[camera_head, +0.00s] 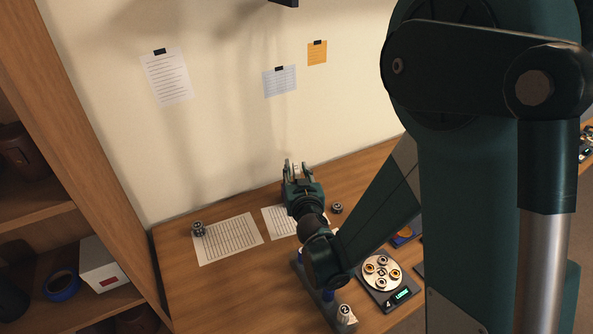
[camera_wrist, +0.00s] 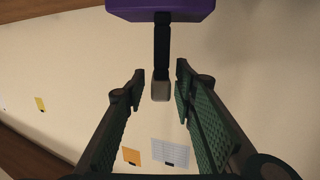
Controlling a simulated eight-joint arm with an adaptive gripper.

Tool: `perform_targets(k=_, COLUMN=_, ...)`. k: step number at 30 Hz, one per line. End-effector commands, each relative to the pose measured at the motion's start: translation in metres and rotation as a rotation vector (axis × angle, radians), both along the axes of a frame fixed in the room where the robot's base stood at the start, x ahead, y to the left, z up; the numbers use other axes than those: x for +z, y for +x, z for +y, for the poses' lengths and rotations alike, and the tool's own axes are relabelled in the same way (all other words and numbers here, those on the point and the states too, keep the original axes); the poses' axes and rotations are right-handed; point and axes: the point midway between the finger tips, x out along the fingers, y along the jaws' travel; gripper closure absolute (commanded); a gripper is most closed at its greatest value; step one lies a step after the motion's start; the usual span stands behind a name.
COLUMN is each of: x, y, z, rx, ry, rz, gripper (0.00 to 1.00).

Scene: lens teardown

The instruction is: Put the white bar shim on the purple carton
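My gripper (camera_head: 298,170) is raised above the back of the desk, in front of the wall. Its two green-padded fingers (camera_wrist: 160,83) are apart in the wrist view, and I see no object pressed between the pads. A purple block-like thing (camera_wrist: 160,10) is cut off by the wrist view's top edge; it may be the purple carton, but I cannot confirm it. A dark bar with a pale grey end (camera_wrist: 160,90) runs from it into the space between the fingers, apart from both. I cannot make out the white bar shim in either view.
Paper sheets (camera_head: 228,239) lie on the desk, with a small dark metal part (camera_head: 198,229) on one. A round tray (camera_head: 382,273) with several rings stands near the front. A wooden shelf (camera_head: 95,140) is at left. My arm hides much of the right side.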

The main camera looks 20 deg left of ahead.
Motion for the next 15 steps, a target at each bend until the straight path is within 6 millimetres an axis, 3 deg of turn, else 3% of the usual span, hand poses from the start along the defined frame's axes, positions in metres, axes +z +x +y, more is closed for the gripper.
perform_targets(k=5, x=0.004, y=-0.008, z=-0.003, rx=0.000, ry=0.000, rz=0.000, gripper=0.72)
perform_targets(k=15, x=0.011, y=-0.047, z=-0.020, rx=0.000, ry=0.000, rz=0.000, gripper=0.72)
